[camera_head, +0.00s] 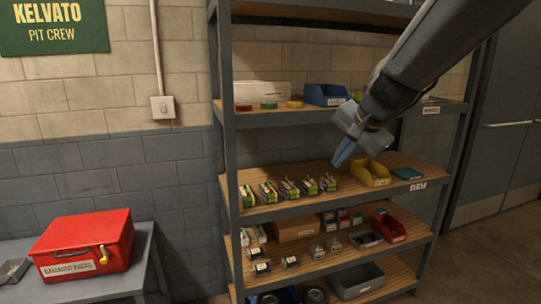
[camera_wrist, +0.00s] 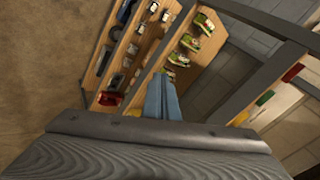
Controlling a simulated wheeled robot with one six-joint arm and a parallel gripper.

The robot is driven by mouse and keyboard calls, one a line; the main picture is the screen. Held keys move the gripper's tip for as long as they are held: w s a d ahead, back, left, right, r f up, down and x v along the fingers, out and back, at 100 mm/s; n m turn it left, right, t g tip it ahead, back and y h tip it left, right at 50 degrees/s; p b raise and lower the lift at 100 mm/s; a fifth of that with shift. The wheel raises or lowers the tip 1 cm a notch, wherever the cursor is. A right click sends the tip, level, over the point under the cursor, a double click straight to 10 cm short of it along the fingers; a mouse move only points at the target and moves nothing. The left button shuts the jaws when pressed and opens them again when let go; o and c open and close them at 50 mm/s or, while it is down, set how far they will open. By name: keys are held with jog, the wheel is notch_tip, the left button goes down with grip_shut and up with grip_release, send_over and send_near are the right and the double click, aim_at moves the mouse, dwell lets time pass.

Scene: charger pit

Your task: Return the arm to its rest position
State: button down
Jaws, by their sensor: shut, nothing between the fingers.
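My gripper (camera_head: 343,152) has blue fingers pressed together with nothing between them. In the head view it hangs from my dark arm, which comes in from the top right. It points down and to the left in front of the shelf rack (camera_head: 228,150), above the middle wooden shelf. In the wrist view the shut blue fingers (camera_wrist: 161,97) point toward the rack, which looks tilted there. Whether the gripper touches anything is not clear, but I see no contact.
A row of several green-labelled items (camera_head: 286,190) and a yellow bin (camera_head: 370,173) stand on the middle shelf. A blue bin (camera_head: 326,95) is on the shelf above, a red bin (camera_head: 389,228) below. A red box (camera_head: 84,243) sits on a table at left. Floor at lower right looks clear.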

jog(key=s+d+f+n+g+h, duration=0.1)
jog(key=s+f+n+g, duration=0.5)
jog(key=s+f, duration=1.5)
jog(key=s+n+h, duration=0.1)
jog(key=s+n, duration=0.1)
jog(key=n, duration=0.1)
jog(key=shift+s+d+f, duration=0.25)
